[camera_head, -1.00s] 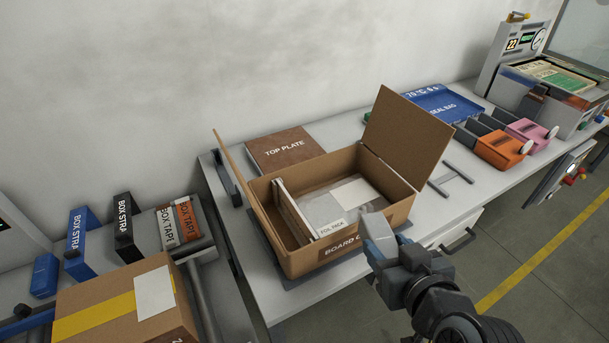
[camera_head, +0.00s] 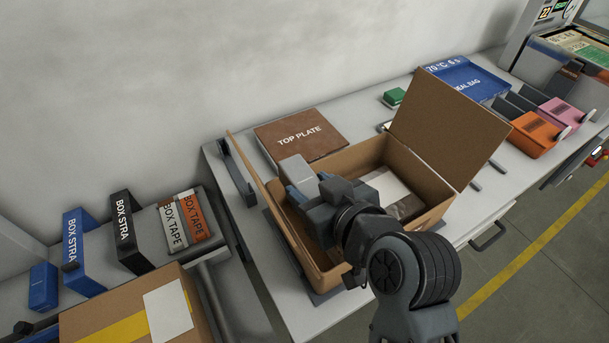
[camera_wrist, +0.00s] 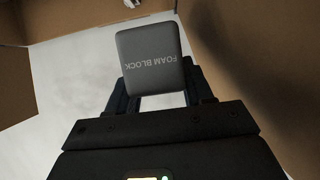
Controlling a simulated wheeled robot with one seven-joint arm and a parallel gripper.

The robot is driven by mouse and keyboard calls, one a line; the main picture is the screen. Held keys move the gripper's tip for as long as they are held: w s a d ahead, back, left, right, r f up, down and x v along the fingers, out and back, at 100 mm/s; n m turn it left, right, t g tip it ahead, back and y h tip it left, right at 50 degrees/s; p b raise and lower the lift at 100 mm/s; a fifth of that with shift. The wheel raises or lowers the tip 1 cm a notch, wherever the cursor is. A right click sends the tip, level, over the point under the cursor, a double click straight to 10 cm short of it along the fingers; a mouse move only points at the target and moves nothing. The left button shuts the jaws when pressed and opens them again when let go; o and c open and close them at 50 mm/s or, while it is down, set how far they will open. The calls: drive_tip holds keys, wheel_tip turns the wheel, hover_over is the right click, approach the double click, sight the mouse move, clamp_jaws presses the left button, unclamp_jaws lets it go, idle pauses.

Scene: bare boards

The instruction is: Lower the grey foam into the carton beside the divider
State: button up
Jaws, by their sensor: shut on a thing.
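My gripper (camera_head: 306,188) is shut on the grey foam block (camera_head: 298,168), over the left part of the open carton (camera_head: 365,157). In the wrist view the foam block (camera_wrist: 155,62), lettered FOAM BLOCK, sits between the fingers, with brown cardboard (camera_wrist: 255,50) beside it. The foam's top stands near the level of the carton's rim; I cannot tell how deep its lower end is. The divider is hidden behind my arm and gripper. The pack (camera_head: 405,207) in the carton's right part is partly covered by my arm.
The tall carton flap (camera_head: 450,125) stands up at the right, a narrower flap (camera_head: 252,170) at the left. The TOP PLATE box (camera_head: 300,137) lies behind the carton. A taped box (camera_head: 130,315) stands at lower left. Orange (camera_head: 535,132) and pink bins are at the right.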

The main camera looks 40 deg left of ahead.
idle(0.4)
drive_tip(key=shift+f+b, duration=2.05)
drive_tip(key=shift+f, duration=0.75)
drive_tip(key=o, duration=1.1)
drive_tip(key=shift+b+v, duration=0.5)
drive_tip(key=shift+v, duration=3.45)
drive_tip(key=shift+d, duration=0.1)
drive_tip(key=shift+b+v, duration=0.45)
drive_tip(key=shift+v, duration=3.4)
